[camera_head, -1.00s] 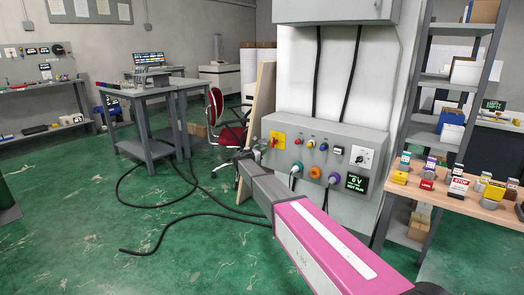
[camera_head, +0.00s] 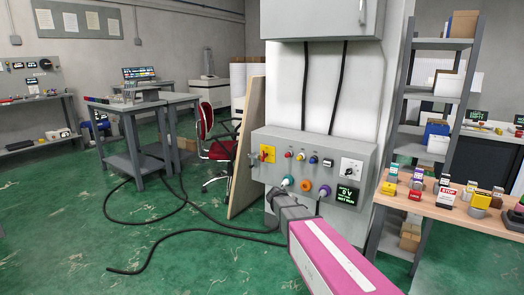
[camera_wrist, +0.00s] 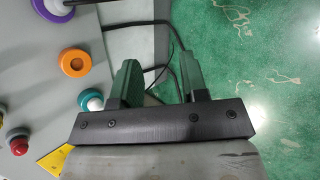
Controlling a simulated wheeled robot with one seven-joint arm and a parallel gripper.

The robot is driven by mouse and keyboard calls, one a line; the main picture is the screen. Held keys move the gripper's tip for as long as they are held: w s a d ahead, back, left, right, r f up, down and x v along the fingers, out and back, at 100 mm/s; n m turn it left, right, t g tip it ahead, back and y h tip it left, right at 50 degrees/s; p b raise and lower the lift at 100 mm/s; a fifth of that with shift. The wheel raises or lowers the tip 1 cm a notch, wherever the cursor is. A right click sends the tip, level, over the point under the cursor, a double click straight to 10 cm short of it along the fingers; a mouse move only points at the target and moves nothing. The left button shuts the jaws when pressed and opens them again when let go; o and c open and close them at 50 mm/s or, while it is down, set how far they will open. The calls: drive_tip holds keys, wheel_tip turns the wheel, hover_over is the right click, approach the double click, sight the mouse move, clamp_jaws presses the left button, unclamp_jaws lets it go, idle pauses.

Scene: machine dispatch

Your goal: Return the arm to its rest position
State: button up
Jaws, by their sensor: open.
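My arm with its pink link reaches up from the bottom of the head view, and my gripper (camera_head: 272,193) is at its far end, in front of the lower left of the grey control panel (camera_head: 335,158). In the wrist view my gripper (camera_wrist: 158,75) shows two green fingers held apart with nothing between them. Beside the fingers, the wrist view shows the panel's orange ring (camera_wrist: 73,62) and a teal-ringed plug (camera_wrist: 92,100). The fingertips are hard to make out in the head view.
A wooden board (camera_head: 247,140) leans left of the panel, with a red chair (camera_head: 217,135) behind it. A wooden table (camera_head: 450,210) with padlocks and tags stands at right. Black cables (camera_head: 190,220) lie on the green floor. Open floor spreads at left.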

drive_tip(key=s+d+f+m+g+y, duration=0.1)
drive_tip(key=s+m, duration=0.5)
drive_tip(key=s, duration=0.7)
drive_tip(key=s+d+f+m+g+y, duration=0.1)
drive_tip(key=s+m+g+y, duration=0.3)
drive_tip(key=s, duration=0.9)
drive_tip(key=f+m+y, duration=0.1)
drive_tip(key=m+y, duration=0.1)
drive_tip(key=shift+s+d+f+y, duration=0.25)
drive_tip(key=shift+s+d+y, duration=0.05)
drive_tip(key=shift+d, duration=0.1)
